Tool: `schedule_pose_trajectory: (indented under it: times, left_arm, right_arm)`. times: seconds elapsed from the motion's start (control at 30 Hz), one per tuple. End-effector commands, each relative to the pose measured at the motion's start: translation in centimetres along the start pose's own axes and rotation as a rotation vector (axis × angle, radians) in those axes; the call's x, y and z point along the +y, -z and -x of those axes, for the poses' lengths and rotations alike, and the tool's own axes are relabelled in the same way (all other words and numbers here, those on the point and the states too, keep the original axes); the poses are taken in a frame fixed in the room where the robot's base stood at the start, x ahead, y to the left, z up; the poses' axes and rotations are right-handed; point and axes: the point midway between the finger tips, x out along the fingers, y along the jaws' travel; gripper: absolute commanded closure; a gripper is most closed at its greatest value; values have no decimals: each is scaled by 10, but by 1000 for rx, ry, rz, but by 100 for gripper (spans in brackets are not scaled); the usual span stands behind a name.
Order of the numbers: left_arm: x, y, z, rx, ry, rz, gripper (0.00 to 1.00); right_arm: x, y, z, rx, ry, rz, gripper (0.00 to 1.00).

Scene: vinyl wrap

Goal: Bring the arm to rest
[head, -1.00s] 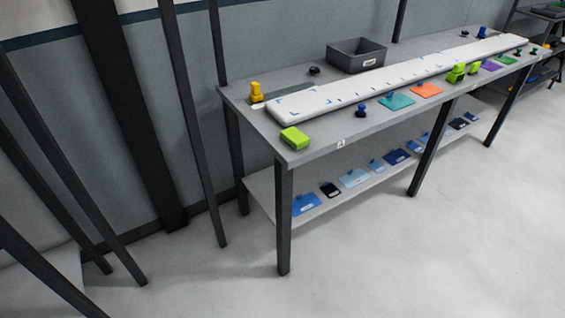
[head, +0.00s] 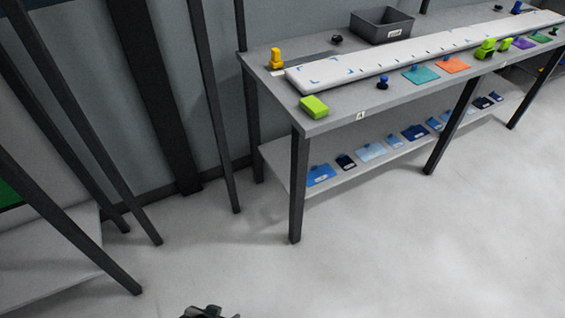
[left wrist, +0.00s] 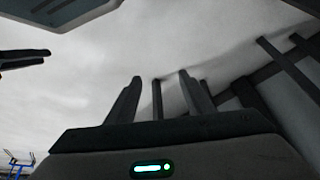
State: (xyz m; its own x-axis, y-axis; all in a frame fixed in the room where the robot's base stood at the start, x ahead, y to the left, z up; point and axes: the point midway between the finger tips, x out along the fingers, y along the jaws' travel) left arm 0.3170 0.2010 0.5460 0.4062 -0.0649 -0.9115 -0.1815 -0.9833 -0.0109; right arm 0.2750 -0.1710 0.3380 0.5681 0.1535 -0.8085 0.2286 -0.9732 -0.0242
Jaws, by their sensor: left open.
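My left gripper (head: 208,312) just enters the head view at the bottom edge, left of centre. Only its dark tip end shows there, over bare floor, and the rest of the arm is cut off.
A grey table (head: 349,113) holds a white roll board (head: 430,50), a grey bin (head: 381,26), a green block (head: 314,107) and small tools. Blue cards lie on its lower shelf (head: 290,172). Dark posts stand at left. The floor (head: 330,270) in front is clear.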

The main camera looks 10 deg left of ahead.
Motion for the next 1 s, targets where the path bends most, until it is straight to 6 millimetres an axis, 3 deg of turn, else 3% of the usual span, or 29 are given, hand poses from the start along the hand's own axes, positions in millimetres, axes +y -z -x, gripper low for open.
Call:
schedule_pose_trajectory:
  times: [0.03,0.2,0.5,0.7,1.0]
  left_arm:
    - [3,-7,-20,6,-4,-1,53]
    - [13,-29,-76,56,-17,-6,53]
    - [30,-82,-148,143,-40,-17,53]
    - [37,-110,-169,187,-51,-22,53]
    - [39,-118,-174,206,-55,-24,53]
  right_arm:
    - [0,0,0,0,0,0,69]
    - [0,0,0,0,0,0,69]
    - [0,0,0,0,0,0,69]
    - [0,0,0,0,0,0,69]
    - [0,0,0,0,0,0,69]
